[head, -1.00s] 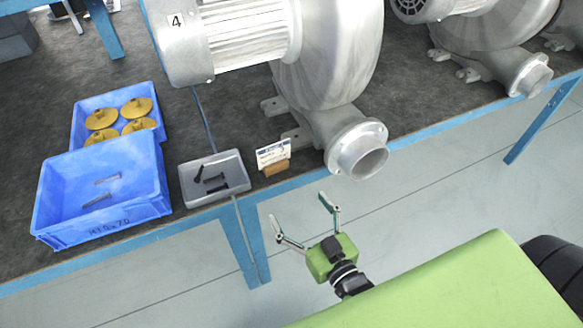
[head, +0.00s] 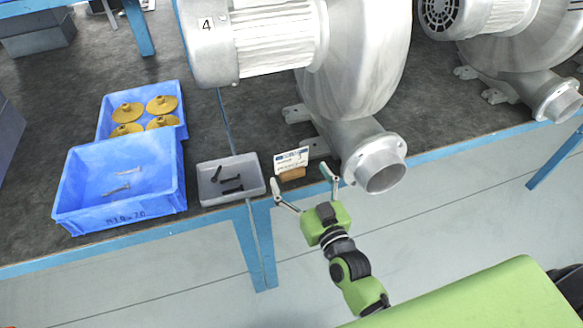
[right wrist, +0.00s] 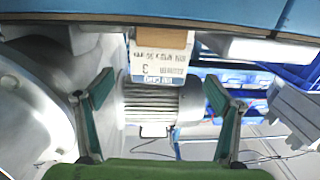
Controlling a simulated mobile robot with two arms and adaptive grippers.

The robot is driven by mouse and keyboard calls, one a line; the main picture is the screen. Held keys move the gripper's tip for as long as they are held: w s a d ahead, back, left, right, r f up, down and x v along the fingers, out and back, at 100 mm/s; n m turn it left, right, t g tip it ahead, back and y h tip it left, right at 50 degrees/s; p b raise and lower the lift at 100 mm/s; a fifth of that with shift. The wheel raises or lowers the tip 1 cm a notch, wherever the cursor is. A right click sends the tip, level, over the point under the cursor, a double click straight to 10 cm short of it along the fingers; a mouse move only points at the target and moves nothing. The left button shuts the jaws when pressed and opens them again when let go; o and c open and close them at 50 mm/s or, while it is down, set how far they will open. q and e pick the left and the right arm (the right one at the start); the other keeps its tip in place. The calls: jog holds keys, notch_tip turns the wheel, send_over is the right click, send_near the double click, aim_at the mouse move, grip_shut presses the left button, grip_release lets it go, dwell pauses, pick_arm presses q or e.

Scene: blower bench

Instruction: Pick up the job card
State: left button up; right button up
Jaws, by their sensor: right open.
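The job card (head: 291,159) is a small white card with a blue band. It stands upright in a wooden block (head: 292,174) near the bench's front edge. In the right wrist view the job card (right wrist: 158,68) appears upside down below the wooden block (right wrist: 164,39), between the fingers. My right gripper (head: 304,182) is open and empty, with its fingertips just in front of the block on either side of it. It also shows in the right wrist view (right wrist: 160,95), with both fingers spread apart. My left gripper is not in view.
A grey tray (head: 252,189) with dark bolts stands left of the card. A blue crate (head: 120,213) and a blue bin of yellow discs (head: 142,97) are farther left. The blower's outlet flange (head: 378,165) is close on the right.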

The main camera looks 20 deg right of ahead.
aim_at(292, 161)
jog(key=w, duration=0.3)
jog(key=shift+w+a+f, duration=0.1)
jog(key=shift+w+f, duration=0.15)
jog(key=shift+w, duration=0.15)
jog(key=c, duration=1.2)
jog(key=shift+r, duration=0.15)
